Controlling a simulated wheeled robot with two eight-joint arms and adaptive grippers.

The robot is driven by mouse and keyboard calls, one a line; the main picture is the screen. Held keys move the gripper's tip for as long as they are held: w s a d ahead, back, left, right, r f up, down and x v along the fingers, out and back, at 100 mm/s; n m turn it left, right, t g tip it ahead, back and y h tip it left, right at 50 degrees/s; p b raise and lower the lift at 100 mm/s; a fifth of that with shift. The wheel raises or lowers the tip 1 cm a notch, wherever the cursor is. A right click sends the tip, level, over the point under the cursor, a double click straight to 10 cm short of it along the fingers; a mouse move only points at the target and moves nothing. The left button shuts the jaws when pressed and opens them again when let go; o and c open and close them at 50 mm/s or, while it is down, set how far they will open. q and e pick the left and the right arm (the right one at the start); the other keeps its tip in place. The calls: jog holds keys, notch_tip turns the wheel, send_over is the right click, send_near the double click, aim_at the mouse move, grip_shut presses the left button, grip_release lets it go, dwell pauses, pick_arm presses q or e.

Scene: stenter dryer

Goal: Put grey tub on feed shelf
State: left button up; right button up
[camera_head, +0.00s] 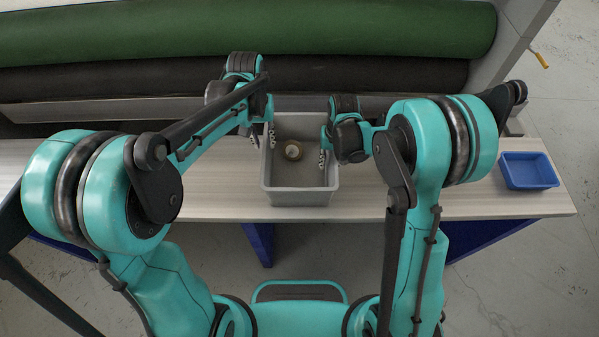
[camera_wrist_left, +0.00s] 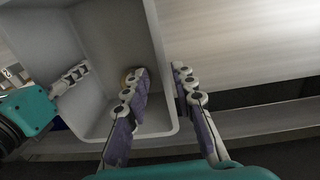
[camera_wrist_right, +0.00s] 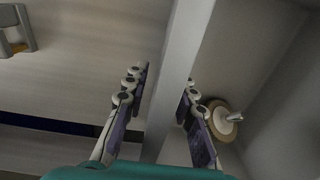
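The grey tub (camera_head: 299,197) stands upright on the pale wooden table, with a brown, ring-like roll (camera_head: 293,150) inside. My left gripper (camera_head: 262,138) is at the tub's left wall. In the left wrist view, its fingers (camera_wrist_left: 160,75) are apart, one over the inside and one outside the wall. My right gripper (camera_head: 325,152) is at the right wall. In the right wrist view, its fingers (camera_wrist_right: 163,80) are apart with the tub wall (camera_wrist_right: 180,50) between them; the inner finger looks close to the wall. Which surface is the feed shelf I cannot tell.
A blue bin (camera_head: 528,171) stands at the table's right end. A grey ledge (camera_head: 130,109) runs behind the table, below a black roll (camera_head: 130,78) and a green roll (camera_head: 250,28).

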jog(key=r, duration=1.1)
jog(key=shift+d+r, duration=0.2)
jog(key=shift+d, duration=0.05)
